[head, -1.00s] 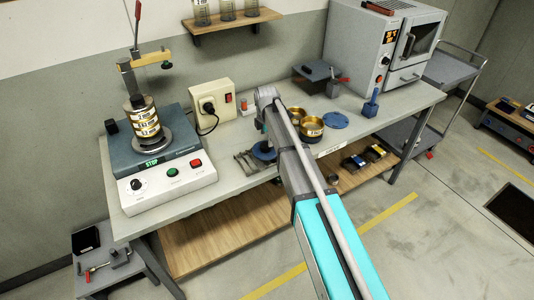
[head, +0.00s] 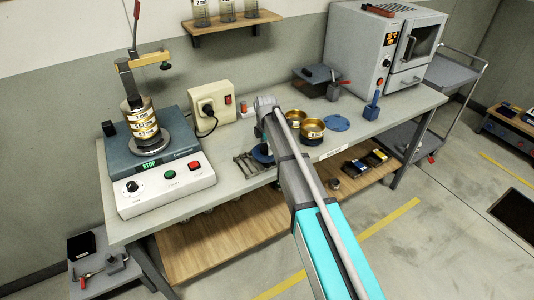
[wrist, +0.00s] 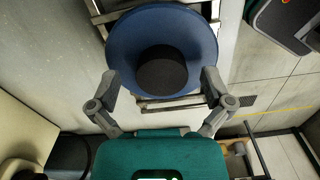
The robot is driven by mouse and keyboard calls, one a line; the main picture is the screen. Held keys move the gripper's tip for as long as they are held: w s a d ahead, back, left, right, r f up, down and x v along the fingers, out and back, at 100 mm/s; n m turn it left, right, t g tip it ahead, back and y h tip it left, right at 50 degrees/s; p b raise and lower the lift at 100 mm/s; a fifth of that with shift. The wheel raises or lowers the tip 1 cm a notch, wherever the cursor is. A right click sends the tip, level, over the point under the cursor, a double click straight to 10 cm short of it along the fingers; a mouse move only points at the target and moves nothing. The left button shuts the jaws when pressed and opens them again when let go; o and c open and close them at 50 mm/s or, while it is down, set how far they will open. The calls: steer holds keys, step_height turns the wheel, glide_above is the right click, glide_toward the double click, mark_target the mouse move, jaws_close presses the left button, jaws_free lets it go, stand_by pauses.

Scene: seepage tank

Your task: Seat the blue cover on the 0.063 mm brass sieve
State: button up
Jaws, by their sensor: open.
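A round blue cover with a black knob (wrist: 162,72) fills the upper middle of the wrist view. In the head view the blue cover (head: 262,155) shows partly behind my arm, on a metal rack (head: 244,165). My gripper (wrist: 160,80) is open, its two fingers apart on either side of the knob, over the cover; contact cannot be told. Two brass sieves, a nearer one (head: 312,131) and a farther one (head: 295,117), stand on the bench right of my arm. Their size labels are too small to read.
A flat blue disc (head: 336,124) lies right of the sieves. A blue tool (head: 372,107) stands near the oven (head: 375,50). A sieve shaker (head: 150,160) with stacked brass sieves is at left.

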steer(key=c, duration=1.3)
steer(key=shift+r, duration=0.2)
step_height(320, 180, up, 2)
steer(key=p, duration=0.2)
steer(key=shift+p, duration=0.3)
steer(key=s+r+p, duration=0.3)
steer(key=s, duration=0.1)
steer(key=s+d+r+p, duration=0.1)
steer(key=s+r+p, duration=0.3)
steer(key=s, duration=0.1)
steer(key=s+d+r+p, duration=0.1)
steer(key=s+r+p, duration=0.2)
steer(key=s, duration=0.1)
steer(key=shift+s+d+r, duration=0.25)
steer(key=shift+s+r, duration=0.05)
steer(key=shift+s, duration=0.1)
